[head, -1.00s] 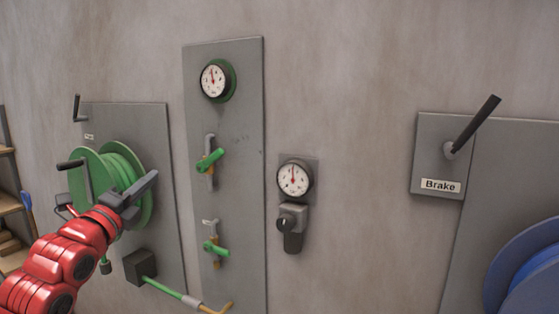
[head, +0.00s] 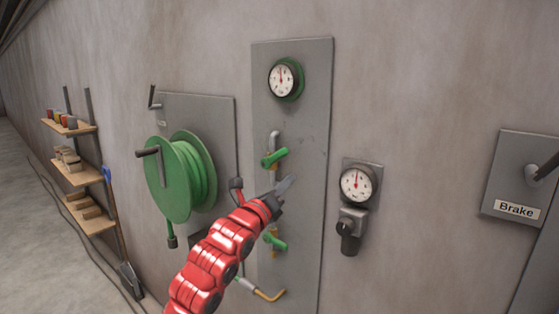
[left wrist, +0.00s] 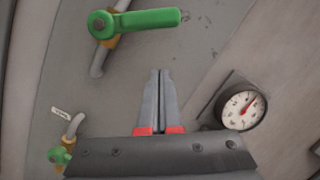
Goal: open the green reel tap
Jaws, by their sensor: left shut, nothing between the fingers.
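Two green-handled taps are on a tall grey panel (head: 297,120). The upper tap (head: 273,158) has its lever tilted up to the right; in the left wrist view its green handle (left wrist: 150,19) lies nearly level at the top. The lower tap (head: 275,241) is partly behind my arm; it also shows in the left wrist view (left wrist: 60,155) at the lower left. I cannot tell which tap serves the reel. My left gripper (head: 288,183) is shut and empty, in front of the panel between the two taps, apart from both. My right gripper is out of view.
A green hose reel (head: 182,178) with a crank is left of the panel. A round gauge (head: 281,79) is above the taps. A brake plate (head: 510,175) is at far right. Shelves (head: 80,172) stand at left.

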